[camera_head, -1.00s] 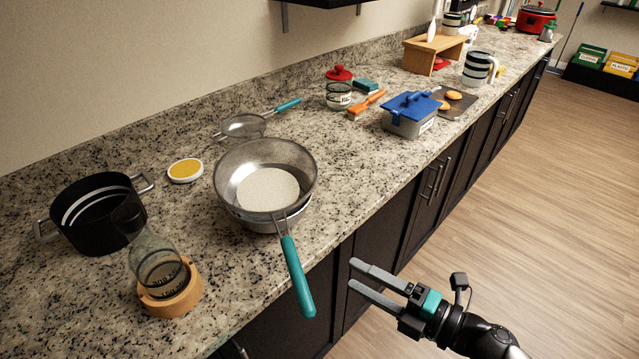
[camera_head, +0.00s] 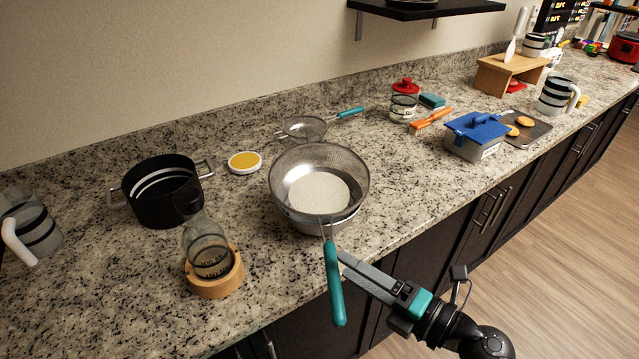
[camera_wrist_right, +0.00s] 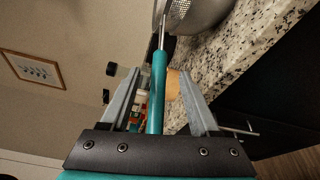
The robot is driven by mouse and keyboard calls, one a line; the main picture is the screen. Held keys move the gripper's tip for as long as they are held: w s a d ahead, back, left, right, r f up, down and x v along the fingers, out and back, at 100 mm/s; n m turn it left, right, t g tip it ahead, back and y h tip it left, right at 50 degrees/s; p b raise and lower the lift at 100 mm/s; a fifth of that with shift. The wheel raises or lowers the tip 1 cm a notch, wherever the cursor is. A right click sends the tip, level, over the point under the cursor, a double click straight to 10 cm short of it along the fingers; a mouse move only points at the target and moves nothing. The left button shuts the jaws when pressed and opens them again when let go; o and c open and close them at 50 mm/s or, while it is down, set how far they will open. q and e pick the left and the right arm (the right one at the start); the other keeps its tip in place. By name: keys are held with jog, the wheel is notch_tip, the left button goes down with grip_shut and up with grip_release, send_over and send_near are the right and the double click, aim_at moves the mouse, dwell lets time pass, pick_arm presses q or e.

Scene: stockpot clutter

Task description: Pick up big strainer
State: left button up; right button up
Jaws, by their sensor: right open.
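The big strainer (camera_head: 318,165) is a metal mesh bowl with a teal handle (camera_head: 335,285). It rests in or on a metal bowl (camera_head: 318,222) near the counter's front edge, and its handle sticks out past the edge. My right gripper (camera_head: 345,268) is at the handle in the head view. In the right wrist view the teal handle (camera_wrist_right: 158,92) lies between the two spread fingers of the open gripper (camera_wrist_right: 156,95), with gaps on both sides. The strainer's bowl (camera_wrist_right: 192,14) shows at the top there. My left gripper is not in view.
A glass carafe (camera_head: 205,245) on a wooden base and a black pot (camera_head: 162,195) stand to the left.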

aim_at(331, 251)
jog(key=shift+x, duration=2.75)
jog(key=shift+d, duration=0.1)
grip_shut()
jog(key=shift+r, duration=0.15)
